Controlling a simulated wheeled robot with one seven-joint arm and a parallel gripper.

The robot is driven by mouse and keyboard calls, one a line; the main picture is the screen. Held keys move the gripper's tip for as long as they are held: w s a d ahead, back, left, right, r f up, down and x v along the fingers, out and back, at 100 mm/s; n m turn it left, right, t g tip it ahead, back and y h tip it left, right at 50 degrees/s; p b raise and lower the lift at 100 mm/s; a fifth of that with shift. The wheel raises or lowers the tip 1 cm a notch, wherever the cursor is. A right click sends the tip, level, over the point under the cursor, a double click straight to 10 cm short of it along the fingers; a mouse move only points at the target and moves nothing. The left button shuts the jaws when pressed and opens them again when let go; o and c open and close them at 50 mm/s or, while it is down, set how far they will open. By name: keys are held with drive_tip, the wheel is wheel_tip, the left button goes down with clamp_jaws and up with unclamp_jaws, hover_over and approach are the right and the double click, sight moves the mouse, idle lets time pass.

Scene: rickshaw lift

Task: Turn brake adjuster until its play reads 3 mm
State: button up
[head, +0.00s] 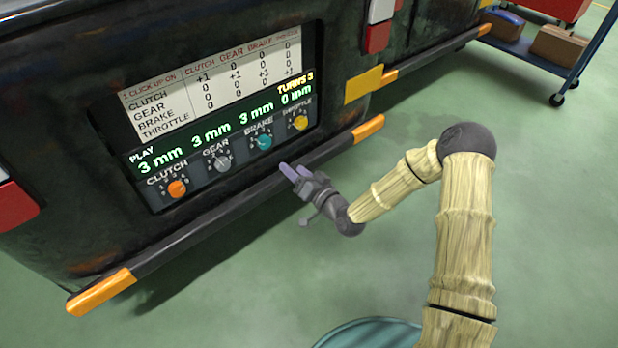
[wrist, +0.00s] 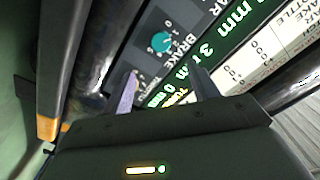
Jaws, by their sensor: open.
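The teal brake adjuster (head: 264,142) sits on the dark control panel (head: 163,204) under the label BRAKE, third from the left. The green play display (head: 211,134) reads 3 mm for clutch, gear and brake, and 0 mm for throttle. "TURNS 3" shows above it in yellow. My gripper (head: 290,172) is in front of the panel's lower right, below and apart from the brake adjuster. In the wrist view, the teal adjuster (wrist: 162,41) lies beyond the two open fingers (wrist: 162,82), with nothing held between them. The throttle knob is not clearly visible there.
Orange clutch (head: 177,188), grey gear (head: 222,162) and yellow throttle (head: 300,123) knobs share the panel. A white table (head: 210,85) above shows +1 on its diagonal and 0 elsewhere. A dark bumper bar (head: 225,215) with orange ends runs below. Open green floor lies right.

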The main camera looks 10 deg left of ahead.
drive_tip(key=p+v, duration=0.1)
drive_tip(key=v, duration=0.4)
drive_tip(key=shift+d, duration=0.15)
idle(0.3)
drive_tip(key=s+d+r+n+g+h+p, duration=0.1)
drive_tip(key=s+d+r+g+h+p, duration=0.15)
drive_tip(key=d+h, duration=0.45)
drive_tip(key=s+d+r+n+g+h+p, duration=0.1)
drive_tip(key=s+d+r+g+h+p, duration=0.2)
drive_tip(key=d, duration=0.7)
drive_tip(key=s+d+r+m+g+h, duration=0.4)
drive_tip(key=s+d+r, duration=0.4)
drive_tip(key=s+r, duration=0.4)
drive_tip(key=w+p+v, duration=0.3)
drive_tip(key=p+v, duration=1.5)
drive_tip(key=p, duration=0.1)
drive_tip(key=w+d+r+p+v, duration=0.1)
drive_tip(key=w+p+v, duration=0.3)
drive_tip(key=p+v, duration=1.5)
drive_tip(key=shift+w+d+r+p, duration=0.15)
drive_tip(key=shift+w+r+p, duration=0.05)
drive_tip(key=shift+r+p, duration=0.15)
